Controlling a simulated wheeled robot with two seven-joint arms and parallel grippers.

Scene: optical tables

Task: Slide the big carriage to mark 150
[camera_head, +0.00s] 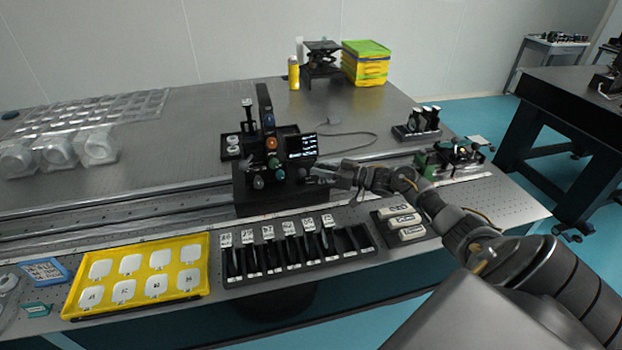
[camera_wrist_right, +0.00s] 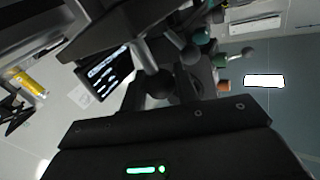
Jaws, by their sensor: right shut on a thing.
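The big carriage (camera_head: 262,197) is a black block on the long rail (camera_head: 110,207), near the middle of the head view. It bears a small lit screen (camera_head: 301,146) and several coloured knobs. My right gripper (camera_head: 316,174) reaches in from the right and is shut on a dark knob at the carriage's right front. In the right wrist view the screen (camera_wrist_right: 108,73) and a dark round knob (camera_wrist_right: 160,83) are close to the gripper; its fingertips are partly hidden. The rail's scale and mark 150 are too small to read. My left gripper is not in view.
A smaller green-and-black carriage (camera_head: 436,161) stands farther right along the rail. In front are a yellow tray (camera_head: 205,262) of white pieces, a black slotted rack (camera_head: 350,254) and a tray of white blocks (camera_head: 411,233). The rail left of the big carriage looks clear.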

